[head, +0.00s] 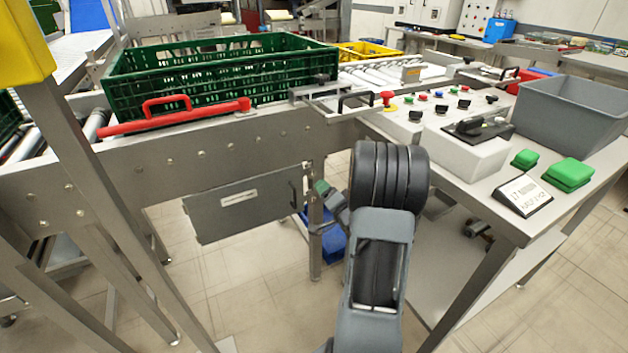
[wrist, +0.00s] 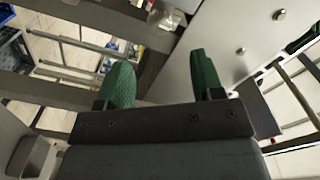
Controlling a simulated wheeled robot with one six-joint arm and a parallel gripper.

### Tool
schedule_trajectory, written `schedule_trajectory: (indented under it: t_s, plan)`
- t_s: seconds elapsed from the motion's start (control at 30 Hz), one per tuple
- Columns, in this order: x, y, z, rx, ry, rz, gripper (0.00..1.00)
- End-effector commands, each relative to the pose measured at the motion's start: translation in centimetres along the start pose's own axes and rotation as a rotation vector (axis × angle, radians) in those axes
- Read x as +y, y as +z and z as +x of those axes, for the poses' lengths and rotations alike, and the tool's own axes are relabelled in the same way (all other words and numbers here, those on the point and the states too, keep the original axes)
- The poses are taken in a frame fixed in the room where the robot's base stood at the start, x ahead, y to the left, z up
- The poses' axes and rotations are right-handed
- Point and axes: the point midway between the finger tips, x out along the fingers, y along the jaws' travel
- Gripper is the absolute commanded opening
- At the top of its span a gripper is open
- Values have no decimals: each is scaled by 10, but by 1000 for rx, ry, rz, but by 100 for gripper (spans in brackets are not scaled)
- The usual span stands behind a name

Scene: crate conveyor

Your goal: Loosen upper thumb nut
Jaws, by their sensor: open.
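My gripper (head: 322,188) is low beside the conveyor frame in the head view, near a steel leg. Its two green fingers show in the wrist view (wrist: 160,62), spread apart with nothing between them. In the wrist view, two small round metal fasteners, an upper one (wrist: 279,15) and a lower one (wrist: 240,51), sit on a pale grey panel to the right of the fingers, apart from them. I cannot tell whether either is a thumb nut. No thumb nut can be made out in the head view, where my arm hides part of the frame.
A grey cover panel (head: 236,207) hangs tilted under the conveyor side rail (head: 215,150). A green crate (head: 125,95) stands on the rollers behind a red handle bar (head: 175,117). The control table (head: 480,195) is close on the right. Open floor (head: 250,300) lies below.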

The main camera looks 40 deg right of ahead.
Motion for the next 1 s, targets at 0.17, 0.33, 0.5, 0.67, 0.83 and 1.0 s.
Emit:
schedule_trajectory:
  t_s: [0.17, 0.33, 0.5, 0.67, 0.83, 1.0]
  plan:
    - [1, 2, 35, -1, -1, -1, 61]
    - [1, 1, 61, 0, 0, -1, 61]
    - [1, 0, 77, 0, 1, -2, 61]
    - [1, 0, 84, -1, 2, -1, 61]
    - [0, 0, 86, 0, 3, -1, 61]
    - [0, 0, 85, 0, 2, -1, 58]
